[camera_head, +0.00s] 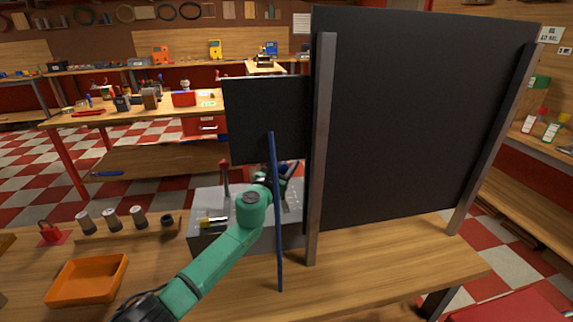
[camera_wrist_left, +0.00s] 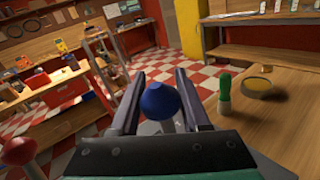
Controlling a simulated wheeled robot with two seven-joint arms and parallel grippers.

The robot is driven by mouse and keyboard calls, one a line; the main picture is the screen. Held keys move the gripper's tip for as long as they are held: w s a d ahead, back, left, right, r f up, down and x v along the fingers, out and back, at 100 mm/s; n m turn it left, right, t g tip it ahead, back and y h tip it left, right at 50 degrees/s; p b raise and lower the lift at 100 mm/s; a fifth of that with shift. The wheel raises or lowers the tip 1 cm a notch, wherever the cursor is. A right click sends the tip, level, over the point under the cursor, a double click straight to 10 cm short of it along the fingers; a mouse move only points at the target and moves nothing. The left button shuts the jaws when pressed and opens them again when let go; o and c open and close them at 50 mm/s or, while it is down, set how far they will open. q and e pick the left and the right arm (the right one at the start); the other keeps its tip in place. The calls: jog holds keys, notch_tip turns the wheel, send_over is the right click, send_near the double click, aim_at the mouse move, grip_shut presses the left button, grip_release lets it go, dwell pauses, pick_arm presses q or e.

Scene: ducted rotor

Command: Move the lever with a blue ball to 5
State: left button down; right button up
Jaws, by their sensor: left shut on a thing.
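The lever with a blue ball shows its ball (camera_wrist_left: 159,101) in the left wrist view, between the two fingers of my left gripper (camera_wrist_left: 158,84). The gripper is shut on this lever. In the head view my left gripper (camera_head: 283,172) is over the grey control box (camera_head: 203,242), partly behind a thin blue post. There the blue ball is hard to make out. A second lever with a red ball (camera_head: 224,165) stands on the left of the box; the red ball (camera_wrist_left: 18,150) is also at the left wrist view's lower left. Scale numbers cannot be read.
A large black panel (camera_head: 420,110) with metal posts stands right of the box. A smaller dark screen (camera_head: 262,120) is behind the gripper. The blue post (camera_head: 278,230) stands in front of my wrist. An orange tray (camera_head: 88,280) and several grey cylinders (camera_head: 110,218) are left.

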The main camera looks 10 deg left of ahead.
dwell(0.6)
pick_arm(q)
jog(key=s+m+t+b, duration=0.1)
jog(key=s+b, duration=0.1)
jog(key=b, duration=0.2)
jog(key=s+d+f+t+b, duration=0.1)
jog(key=s+b, duration=0.1)
jog(key=b, duration=0.1)
jog(key=s+d+m+h+b, duration=0.1)
jog(key=s+b, duration=0.1)
jog(key=b, duration=0.2)
jog(key=shift+s+f+m+t+b, duration=0.25)
jog(key=shift+f+m+t+b, duration=0.05)
jog(key=shift+f+t, duration=0.1)
jog(key=shift+s+d+r+h+p, duration=0.15)
jog(key=shift+s+d+r+p, duration=0.1)
jog(key=shift+s+p, duration=0.25)
jog(key=shift+s+d+r+h+p, duration=0.15)
jog(key=shift+s+d+p, duration=0.1)
jog(key=shift+s, duration=0.45)
jog(key=shift+s+f, duration=0.1)
jog(key=shift+s, duration=0.1)
jog(key=shift+c, duration=1.9)
grip_release()
